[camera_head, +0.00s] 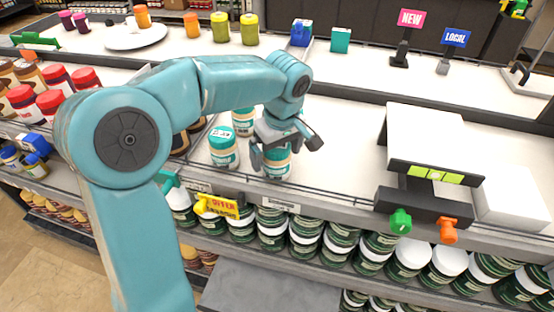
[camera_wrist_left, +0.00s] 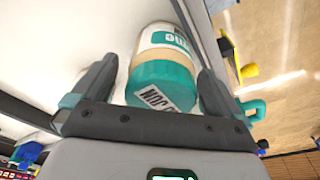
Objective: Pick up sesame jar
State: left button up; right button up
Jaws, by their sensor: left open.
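A jar with a teal lid and a pale label (camera_head: 277,163) stands on the white shelf near its front edge; I take it as the sesame jar, though its label is too small to read in the head view. My left gripper (camera_head: 285,142) is over it, open, with its fingers around the jar's upper part. In the left wrist view the jar (camera_wrist_left: 163,75) lies between the two open fingers (camera_wrist_left: 150,92), its teal lid toward the palm. Part of the jar is hidden by the gripper in the head view. My right gripper is not in view.
Similar teal-lidded jars stand close by, one to the left (camera_head: 223,147) and one behind (camera_head: 243,121). A white and black device (camera_head: 425,150) stands to the right. The shelf between jar and device is clear.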

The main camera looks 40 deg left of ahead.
pick_arm(q)
jog(key=shift+s+a+f, duration=0.1)
jog(key=shift+f, duration=0.15)
jog(key=c, duration=1.3)
jog(key=shift+r, duration=0.1)
